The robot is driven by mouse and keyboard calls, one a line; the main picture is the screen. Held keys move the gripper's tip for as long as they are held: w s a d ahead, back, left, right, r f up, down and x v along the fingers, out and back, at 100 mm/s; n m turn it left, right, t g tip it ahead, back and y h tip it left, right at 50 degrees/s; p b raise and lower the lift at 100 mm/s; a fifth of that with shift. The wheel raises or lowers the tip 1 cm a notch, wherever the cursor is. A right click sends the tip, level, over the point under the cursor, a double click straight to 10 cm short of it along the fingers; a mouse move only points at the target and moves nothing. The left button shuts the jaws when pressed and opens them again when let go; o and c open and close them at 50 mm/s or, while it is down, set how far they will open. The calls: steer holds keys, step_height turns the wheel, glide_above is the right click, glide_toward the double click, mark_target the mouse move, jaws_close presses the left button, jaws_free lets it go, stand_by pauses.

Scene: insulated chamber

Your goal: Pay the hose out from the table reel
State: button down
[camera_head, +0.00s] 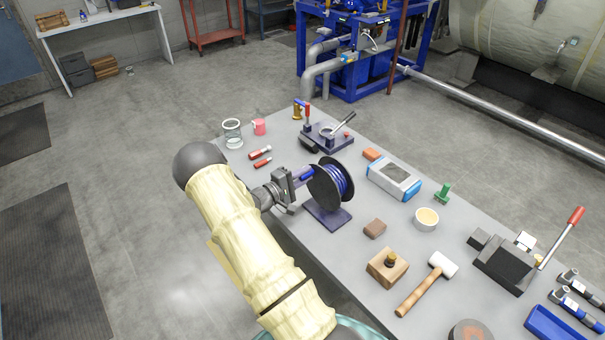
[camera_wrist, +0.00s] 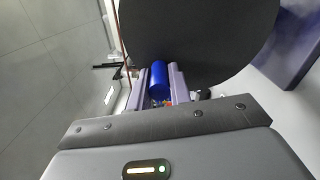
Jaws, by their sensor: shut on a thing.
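The table reel (camera_head: 317,187) stands on a dark purple base plate (camera_head: 327,215) at the table's left edge. Its flanges are black discs, and blue hose (camera_head: 337,181) is wound between them. In the wrist view the near flange (camera_wrist: 200,40) fills the top as a dark disc. My gripper (camera_head: 297,177) is at the left face of the reel. Its fingers (camera_wrist: 158,88) are shut on a short blue cylinder (camera_wrist: 158,76) in front of that flange. I cannot tell whether the cylinder is a crank handle or a hose end.
The grey table (camera_head: 330,257) also holds a clamp device (camera_head: 327,134), a grey-blue box (camera_head: 394,179), a bowl (camera_head: 426,218), a wooden block (camera_head: 387,267) and a mallet (camera_head: 428,284). A glass jar (camera_head: 232,133) and red-handled tools (camera_head: 261,157) lie beyond the reel.

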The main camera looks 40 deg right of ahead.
stand_by(0.3)
steer(key=c, duration=1.3)
jaws_free()
steer(key=shift+a, duration=0.1)
steer(key=a+b, duration=0.5)
steer(key=a, duration=1.2)
